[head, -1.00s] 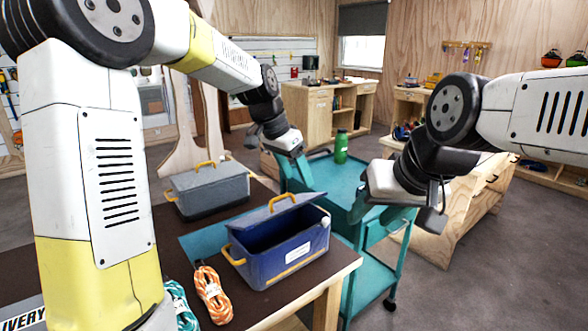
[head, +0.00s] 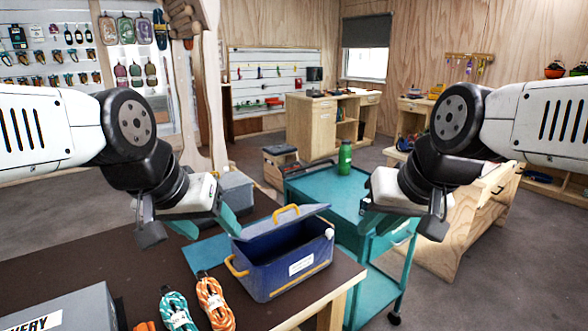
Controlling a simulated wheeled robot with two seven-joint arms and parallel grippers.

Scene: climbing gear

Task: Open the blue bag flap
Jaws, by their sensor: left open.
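The blue bag (head: 262,272) is an open-topped box with a white label and yellow-orange handles, near the table's right end. Its grey-blue flap (head: 278,222), with a yellow handle (head: 286,211), stands raised and tilted at the back, and the dark inside shows. My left gripper (head: 208,226) is open and empty, just left of the flap; I cannot tell whether they touch. My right gripper (head: 384,226) is right of the bag, apart from it, over the teal cart; its fingers blend with the cart, so its opening is unclear.
A grey box (head: 236,188) stands behind my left gripper, partly hidden. Teal and orange rope coils (head: 213,300) lie left of the bag. Another grey case (head: 75,308) is at front left. A green bottle (head: 345,158) stands on the teal cart (head: 325,188).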

